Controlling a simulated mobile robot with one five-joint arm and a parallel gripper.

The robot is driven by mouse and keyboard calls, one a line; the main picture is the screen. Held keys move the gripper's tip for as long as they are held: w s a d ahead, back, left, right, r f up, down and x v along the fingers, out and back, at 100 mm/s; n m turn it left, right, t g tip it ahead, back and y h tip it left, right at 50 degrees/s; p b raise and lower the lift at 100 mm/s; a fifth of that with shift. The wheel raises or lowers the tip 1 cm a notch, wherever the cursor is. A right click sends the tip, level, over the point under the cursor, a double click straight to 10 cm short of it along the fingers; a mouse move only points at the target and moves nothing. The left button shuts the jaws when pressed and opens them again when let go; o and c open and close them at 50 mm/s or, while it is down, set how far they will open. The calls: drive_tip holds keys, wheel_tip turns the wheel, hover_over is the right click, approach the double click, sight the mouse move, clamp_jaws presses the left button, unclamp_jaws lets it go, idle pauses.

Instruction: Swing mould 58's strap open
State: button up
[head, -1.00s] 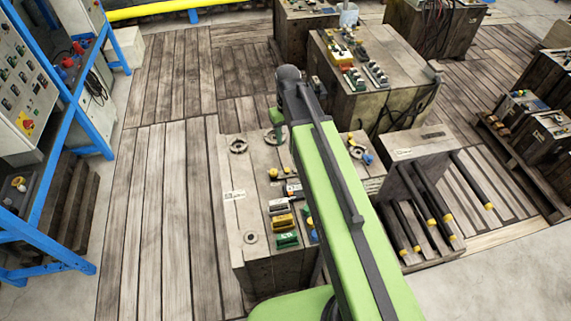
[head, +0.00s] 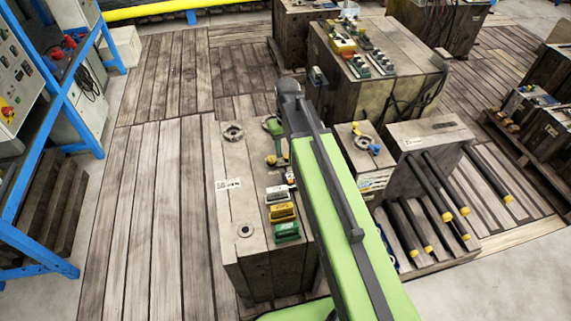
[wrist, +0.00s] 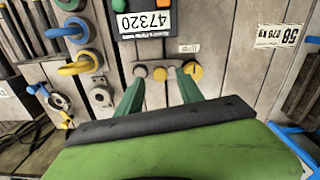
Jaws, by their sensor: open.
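Mould 58 (head: 225,215) is a worn grey block, upright below my arm. Its label (wrist: 277,36) reads 58, upside down, at the right of the wrist view. My gripper (wrist: 160,75) is open, its two green fingers pointing at the mould's top face. Between and just beyond the fingertips lies a row of small round grey and yellow heads (wrist: 159,73). I cannot clearly make out the strap; it may be at this row, partly hidden by the fingers.
A neighbouring mould (head: 358,178) stands close on the right, with yellow-tipped black bars (head: 432,190) beyond. Open plank floor (head: 150,200) lies to the left.

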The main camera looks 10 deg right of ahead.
sight(288, 159)
wheel_tip(288, 159, down, 3)
drive_tip(key=shift+r+b, duration=0.1)
drive_tip(key=shift+b, duration=0.55)
drive_tip(key=shift+r, duration=0.1)
clamp_jaws()
idle(0.5)
drive_tip(key=shift+a, duration=0.1)
